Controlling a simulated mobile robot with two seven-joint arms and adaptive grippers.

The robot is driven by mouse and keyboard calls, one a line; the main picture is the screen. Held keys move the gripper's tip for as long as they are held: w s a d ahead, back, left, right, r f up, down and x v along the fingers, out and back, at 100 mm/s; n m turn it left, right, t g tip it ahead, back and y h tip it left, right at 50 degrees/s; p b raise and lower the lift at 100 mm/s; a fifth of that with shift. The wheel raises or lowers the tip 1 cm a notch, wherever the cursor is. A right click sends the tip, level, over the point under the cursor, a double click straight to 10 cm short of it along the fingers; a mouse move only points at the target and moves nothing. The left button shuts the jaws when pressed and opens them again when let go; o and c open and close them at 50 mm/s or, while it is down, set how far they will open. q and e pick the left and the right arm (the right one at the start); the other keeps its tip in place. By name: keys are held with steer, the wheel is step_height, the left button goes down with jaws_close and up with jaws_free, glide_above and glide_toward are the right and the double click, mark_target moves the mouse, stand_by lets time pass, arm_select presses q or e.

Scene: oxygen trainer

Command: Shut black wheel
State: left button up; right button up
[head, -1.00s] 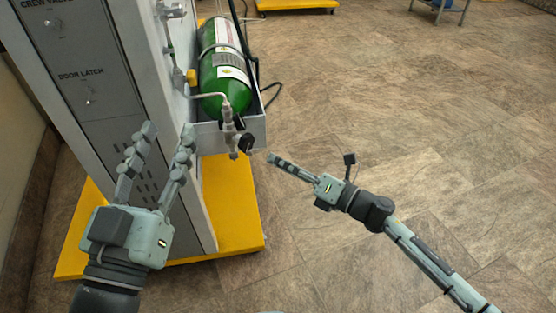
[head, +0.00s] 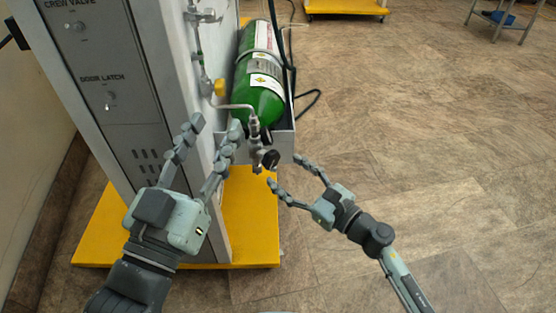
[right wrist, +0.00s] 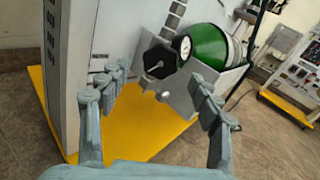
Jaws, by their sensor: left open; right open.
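The black wheel (head: 271,160) is on the valve fitting below the neck of the green cylinder (head: 262,103). In the right wrist view the black wheel (right wrist: 158,62) faces me as a dark many-sided knob, with the green cylinder (right wrist: 210,45) behind it. My right gripper (head: 284,170) is open, its fingers pointing at the wheel from the right; in the wrist view the wheel shows between the fingertips, with no clear contact. My left gripper (head: 216,128) is open and empty in front of the cabinet, left of the wheel.
The grey cabinet (head: 122,110) stands at the left on a yellow base (head: 252,215). A metal bracket (head: 284,144) holds the cylinder, and a round gauge (right wrist: 183,47) sits beside the wheel. A yellow-based cart (right wrist: 290,105) stands farther back.

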mark_target(273, 162)
arm_select(q)
steer(key=shift+w+a+f+g, duration=0.2)
steer(key=shift+f+g, duration=0.1)
steer(key=shift+f, duration=0.3)
arm_select(e)
steer(key=shift+x, duration=2.25)
steer(key=shift+c, duration=0.4)
steer(key=c, duration=1.1)
